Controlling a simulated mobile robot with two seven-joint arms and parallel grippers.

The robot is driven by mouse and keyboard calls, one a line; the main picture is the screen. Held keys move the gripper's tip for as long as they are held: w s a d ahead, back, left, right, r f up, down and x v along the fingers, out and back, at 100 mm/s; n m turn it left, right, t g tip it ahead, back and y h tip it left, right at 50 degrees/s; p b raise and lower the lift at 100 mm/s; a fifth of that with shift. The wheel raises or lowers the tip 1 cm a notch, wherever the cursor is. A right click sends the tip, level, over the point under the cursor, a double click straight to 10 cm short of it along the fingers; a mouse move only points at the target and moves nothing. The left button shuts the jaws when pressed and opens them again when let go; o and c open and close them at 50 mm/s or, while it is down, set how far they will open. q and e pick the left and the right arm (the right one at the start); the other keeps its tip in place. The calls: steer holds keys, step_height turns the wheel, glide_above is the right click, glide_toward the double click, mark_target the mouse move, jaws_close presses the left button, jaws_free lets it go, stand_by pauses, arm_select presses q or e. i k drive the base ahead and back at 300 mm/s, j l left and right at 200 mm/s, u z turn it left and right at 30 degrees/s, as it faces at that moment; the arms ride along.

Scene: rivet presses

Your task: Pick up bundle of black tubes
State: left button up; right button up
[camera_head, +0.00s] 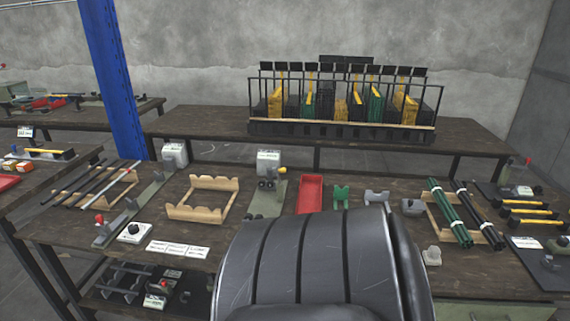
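A bundle of black tubes (479,212) lies at the right of the workbench, pointing away from me and leaning to the left at its far end. It rests across a wooden cradle (434,222), beside a bundle of dark green tubes (449,212) on its left. Several separate thin dark rods (88,186) lie across another wooden rack at the far left. Neither of my grippers is in view. A large dark ribbed part, apparently mine, fills the front middle and hides part of the bench.
An empty wooden cradle (203,198), a red tray (311,193), and green (341,196) and grey (376,198) holders stand on the bench. Yellow-and-black tools (528,213) lie right of the tubes. A blue post (112,75) rises at left. A filled black rack (341,129) stands on the rear table.

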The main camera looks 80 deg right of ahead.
mark_target(482, 218)
steer(key=z, duration=3.2)
steer(key=i+z, duration=0.2)
steer(key=z, duration=0.15)
steer(key=i+l+z, duration=0.1)
steer(key=i+z, duration=0.25)
steer(key=k, duration=0.15)
